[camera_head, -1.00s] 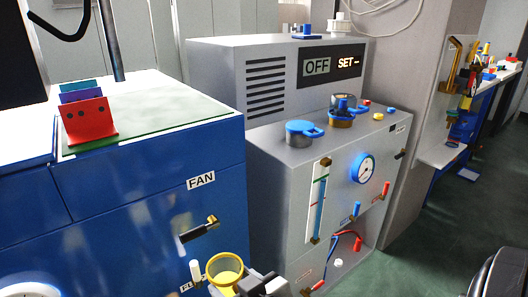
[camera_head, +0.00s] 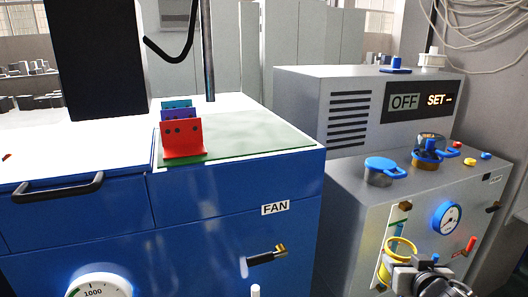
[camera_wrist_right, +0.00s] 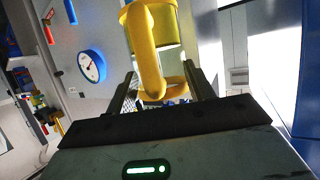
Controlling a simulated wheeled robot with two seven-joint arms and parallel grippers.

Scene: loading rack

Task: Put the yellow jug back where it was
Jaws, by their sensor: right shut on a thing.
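The yellow jug (camera_head: 400,247) is held upright or nearly so in front of the grey machine in the head view. Its open rim faces up. My right gripper (camera_head: 412,272) is shut on its handle at the lower right of that view. In the right wrist view the jug (camera_wrist_right: 168,32) shows at the top, with its looped handle between the two dark fingers of the right gripper (camera_wrist_right: 154,88). The jug partly covers the sight tube on the grey machine's front. My left gripper is not in view.
A blue cabinet (camera_head: 200,240) with a FAN label and a lever stands left of the jug. A red card holder (camera_head: 183,140) is on its green mat. A gauge (camera_head: 447,217) is beside the jug.

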